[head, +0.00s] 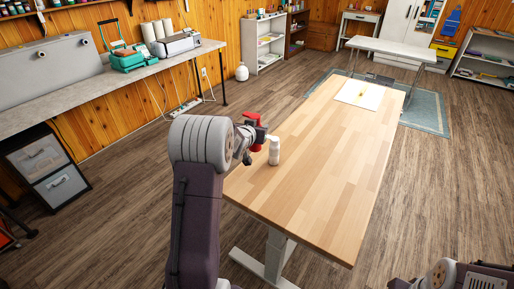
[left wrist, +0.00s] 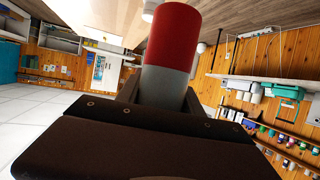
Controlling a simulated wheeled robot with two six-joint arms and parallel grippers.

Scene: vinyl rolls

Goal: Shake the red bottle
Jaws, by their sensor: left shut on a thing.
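The red bottle (left wrist: 170,38) is held in my left gripper (left wrist: 160,100). In the left wrist view it is red on the upper part and pale grey below, between the two dark fingers; its lower end is hidden by the gripper body. In the head view my left gripper (head: 256,132) is above the near left edge of the wooden table, with red parts (head: 257,147) showing around it. My right arm's end (head: 485,276) shows at the bottom right corner, cut off by the frame; its fingers cannot be made out.
A white bottle (head: 274,153) stands on the wooden table (head: 320,170), close beside my left gripper. The rest of the tabletop is clear. A long grey counter (head: 60,98) runs along the left wall.

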